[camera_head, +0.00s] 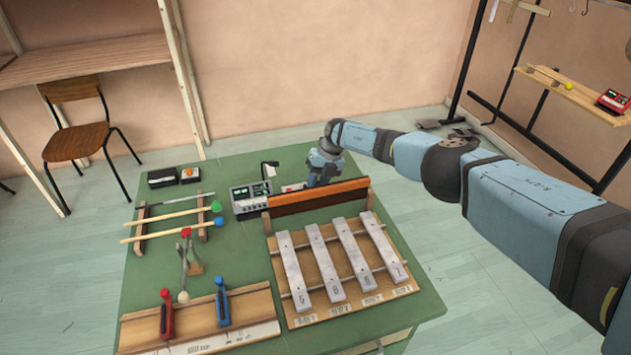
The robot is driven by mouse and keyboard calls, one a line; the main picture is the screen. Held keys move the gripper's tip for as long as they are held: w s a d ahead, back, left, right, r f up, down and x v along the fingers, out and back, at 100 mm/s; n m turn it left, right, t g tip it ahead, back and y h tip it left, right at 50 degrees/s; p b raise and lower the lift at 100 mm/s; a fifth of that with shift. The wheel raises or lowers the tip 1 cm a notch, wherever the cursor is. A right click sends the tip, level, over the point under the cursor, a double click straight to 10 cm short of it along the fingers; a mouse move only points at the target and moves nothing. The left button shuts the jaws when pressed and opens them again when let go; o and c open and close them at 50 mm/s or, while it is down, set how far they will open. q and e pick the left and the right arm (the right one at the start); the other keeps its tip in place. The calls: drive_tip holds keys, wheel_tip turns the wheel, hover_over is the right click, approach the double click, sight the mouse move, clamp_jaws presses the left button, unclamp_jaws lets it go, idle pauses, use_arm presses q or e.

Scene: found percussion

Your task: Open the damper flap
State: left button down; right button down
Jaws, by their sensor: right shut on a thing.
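The damper flap (300,200) looks like the long orange-brown board standing upright along the back edge of the metal-bar instrument (268,255). Several grey bars (323,262) lie in a row on the wooden base in front of it. My right gripper (318,183) is at the board's top edge, near its middle, with the arm reaching in from the right. It is shut on the board; the fingertips are small and partly hidden, so the exact contact is unclear. My left gripper is not in view.
A grey device with dials (250,196) stands left of the board. Mallets (170,218) lie on a rack at left. A wooden stand with red (167,314) and blue (222,302) clamps is at the front left. The green table (245,150) has bare room at the back.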

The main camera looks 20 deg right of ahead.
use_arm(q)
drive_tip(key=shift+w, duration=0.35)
use_arm(e)
drive_tip(key=shift+f+g, duration=0.15)
drive_tip(key=shift+g, duration=0.15)
drive_tip(key=c, duration=0.9)
unclamp_jaws()
drive_tip(key=shift+c, duration=0.2)
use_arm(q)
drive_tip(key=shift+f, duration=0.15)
use_arm(e)
drive_tip(key=shift+w, duration=0.1)
